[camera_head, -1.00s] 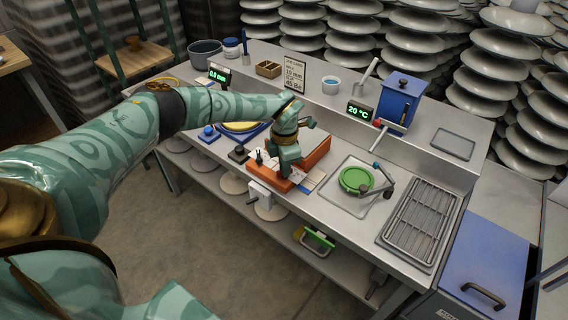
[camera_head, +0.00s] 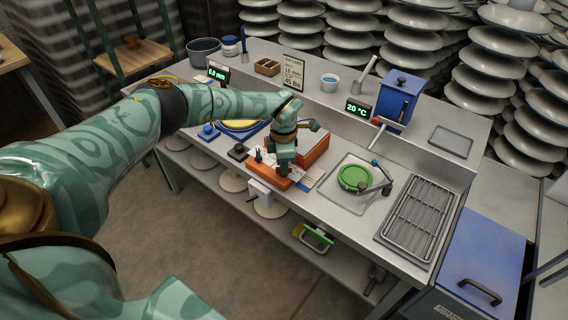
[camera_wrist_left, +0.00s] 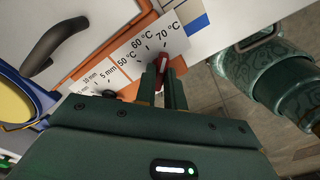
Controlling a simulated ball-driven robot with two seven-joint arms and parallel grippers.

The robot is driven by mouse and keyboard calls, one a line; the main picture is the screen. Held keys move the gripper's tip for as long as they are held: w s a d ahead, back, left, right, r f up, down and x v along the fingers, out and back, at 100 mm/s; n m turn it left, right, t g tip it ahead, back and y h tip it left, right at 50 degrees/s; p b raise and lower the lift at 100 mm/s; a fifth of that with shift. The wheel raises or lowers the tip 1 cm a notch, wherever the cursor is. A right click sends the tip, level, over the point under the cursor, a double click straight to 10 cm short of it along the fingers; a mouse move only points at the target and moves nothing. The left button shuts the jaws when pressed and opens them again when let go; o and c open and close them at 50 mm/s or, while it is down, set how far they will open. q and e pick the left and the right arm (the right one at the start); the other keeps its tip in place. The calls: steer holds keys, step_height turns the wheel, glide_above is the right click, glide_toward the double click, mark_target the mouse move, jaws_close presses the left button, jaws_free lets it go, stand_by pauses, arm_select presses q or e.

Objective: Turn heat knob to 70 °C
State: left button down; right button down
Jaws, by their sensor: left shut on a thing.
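The heat knob (camera_wrist_left: 163,63) is small and red with a white line. In the left wrist view it sits on a white dial plate (camera_wrist_left: 135,50) marked 50, 60 and 70 °C. My left gripper (camera_wrist_left: 163,82) is shut on the knob, with a finger on each side. In the head view my left gripper (camera_head: 284,168) points down at the orange unit (camera_head: 270,177) and hides the knob. The green display (camera_head: 357,109) reads 20 °C. My right gripper is not in view.
A green disc (camera_head: 354,178) with a jointed grey arm beside it lies right of the orange unit. A wire rack (camera_head: 421,220) lies further right. A black knob (camera_wrist_left: 109,94) and a mm scale are beside the heat dial. A blue box (camera_head: 401,98) stands behind.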

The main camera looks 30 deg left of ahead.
arm_select(q)
steer(key=c, duration=1.5)
jaws_free()
steer(key=shift+r, duration=0.1)
step_height(320, 180, up, 16)
steer(key=p, duration=0.4)
steer(key=shift+r, duration=0.1)
